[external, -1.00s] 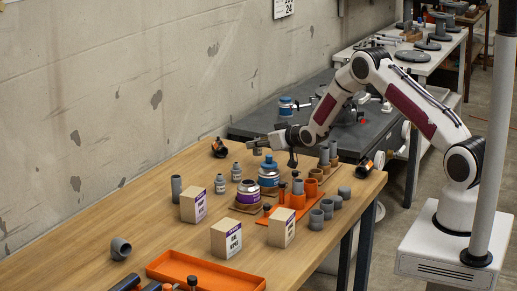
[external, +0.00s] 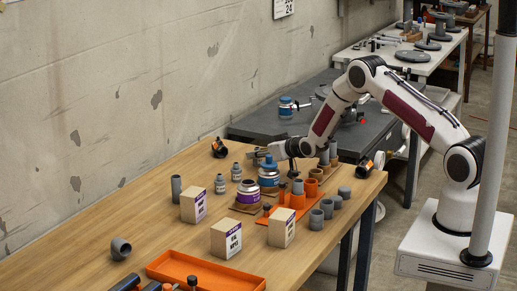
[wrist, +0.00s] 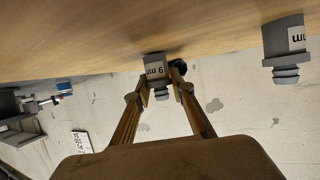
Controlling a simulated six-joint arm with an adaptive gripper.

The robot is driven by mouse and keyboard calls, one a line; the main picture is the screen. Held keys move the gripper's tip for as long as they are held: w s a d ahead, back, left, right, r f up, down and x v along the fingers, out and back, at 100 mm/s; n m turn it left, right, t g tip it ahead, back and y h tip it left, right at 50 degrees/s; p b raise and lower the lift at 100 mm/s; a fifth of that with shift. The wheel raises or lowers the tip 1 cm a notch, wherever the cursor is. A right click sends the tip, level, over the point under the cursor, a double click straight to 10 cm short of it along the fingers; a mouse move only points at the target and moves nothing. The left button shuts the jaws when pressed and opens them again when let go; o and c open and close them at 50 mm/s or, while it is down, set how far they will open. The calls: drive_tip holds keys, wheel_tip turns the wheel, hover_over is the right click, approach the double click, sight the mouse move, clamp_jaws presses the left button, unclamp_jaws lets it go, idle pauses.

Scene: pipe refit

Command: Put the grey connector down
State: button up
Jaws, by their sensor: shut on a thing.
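In the wrist view, my gripper (wrist: 160,84) is shut on a grey connector (wrist: 156,68) with a white size label. The connector is upside down in that picture, close to the wood surface; I cannot tell whether it touches it. A second labelled grey connector (wrist: 285,48) stands to one side. Two similar grey pieces, one nearer (external: 220,184) and one farther (external: 236,173), stand on the table left of my gripper in the external view.
A blue-capped jar (external: 269,175) stands close to my gripper. White-labelled blocks (external: 193,206), an orange tray (external: 205,281) and several grey and orange pipe fittings (external: 327,208) occupy the nearer table. A black-and-orange fitting (external: 219,148) lies at the back edge. Bare wood lies along the wall.

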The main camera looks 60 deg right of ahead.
drive_tip(key=shift+f, duration=0.1)
drive_tip(key=o, duration=1.1)
drive_tip(key=shift+s, duration=0.1)
drive_tip(key=shift+v, duration=6)
drive_tip(key=shift+r, duration=0.2)
